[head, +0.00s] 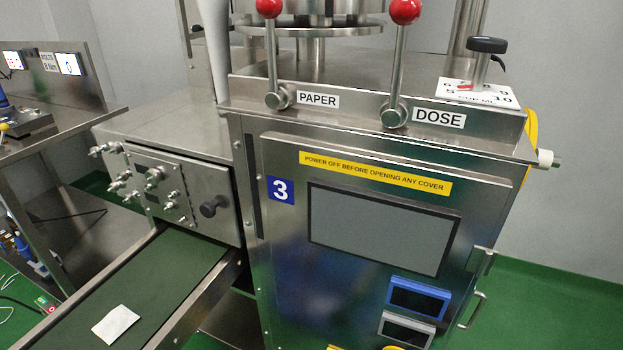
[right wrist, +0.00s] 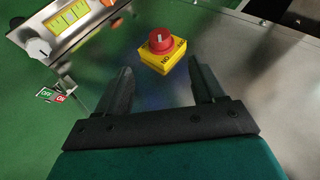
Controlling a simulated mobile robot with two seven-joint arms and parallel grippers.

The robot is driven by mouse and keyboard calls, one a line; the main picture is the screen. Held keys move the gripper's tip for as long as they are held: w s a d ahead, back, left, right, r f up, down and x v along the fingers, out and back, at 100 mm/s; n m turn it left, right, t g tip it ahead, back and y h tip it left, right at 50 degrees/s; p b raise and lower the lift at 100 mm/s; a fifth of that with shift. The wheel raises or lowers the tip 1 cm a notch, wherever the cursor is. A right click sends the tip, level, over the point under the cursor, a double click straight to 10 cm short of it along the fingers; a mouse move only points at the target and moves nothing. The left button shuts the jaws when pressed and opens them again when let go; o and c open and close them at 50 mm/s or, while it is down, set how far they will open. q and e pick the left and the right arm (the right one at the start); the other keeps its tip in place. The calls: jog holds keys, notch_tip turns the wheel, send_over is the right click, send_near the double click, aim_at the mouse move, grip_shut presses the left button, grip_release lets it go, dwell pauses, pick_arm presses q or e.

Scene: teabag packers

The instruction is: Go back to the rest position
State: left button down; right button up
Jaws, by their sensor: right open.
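My right gripper (right wrist: 160,92) shows in the right wrist view with its two dark fingers apart and nothing between them. Beyond the fingertips is a red knob (right wrist: 161,40) on a yellow box (right wrist: 163,56), fixed to a metal surface; the fingers look apart from it. Neither gripper shows in the head view. The head view shows the steel packing machine (head: 280,270) marked 3, with a PAPER lever (head: 271,60) and a DOSE lever (head: 399,65), both with red ball tops and standing about upright.
A green conveyor belt (head: 150,280) at lower left carries a white packet (head: 116,324). A steel bench (head: 95,115) stands at far left. A dial plate (head: 470,92) with a black knob sits on the machine top. Green floor (head: 550,300) is clear at right.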

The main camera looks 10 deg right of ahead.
jog(key=a+r+n, duration=0.4)
jog(key=r+n, duration=0.2)
jog(key=r, duration=0.1)
pick_arm(q)
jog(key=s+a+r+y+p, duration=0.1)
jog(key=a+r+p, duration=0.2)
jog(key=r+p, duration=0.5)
jog(key=p, duration=0.4)
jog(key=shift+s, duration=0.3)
pick_arm(e)
jog(key=s+d+r+n+t+h, duration=0.1)
jog(key=r+n, duration=0.1)
jog(key=r, duration=0.5)
jog(key=s+d+r+n+h, duration=0.1)
jog(key=d+r+n, duration=0.1)
jog(key=r, duration=0.5)
jog(key=shift+s+d+r+n+t, duration=0.2)
jog(key=shift+s+d+n+t, duration=0.15)
jog(key=shift+n, duration=0.25)
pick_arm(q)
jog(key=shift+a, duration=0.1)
pick_arm(e)
jog(key=shift+a, duration=0.1)
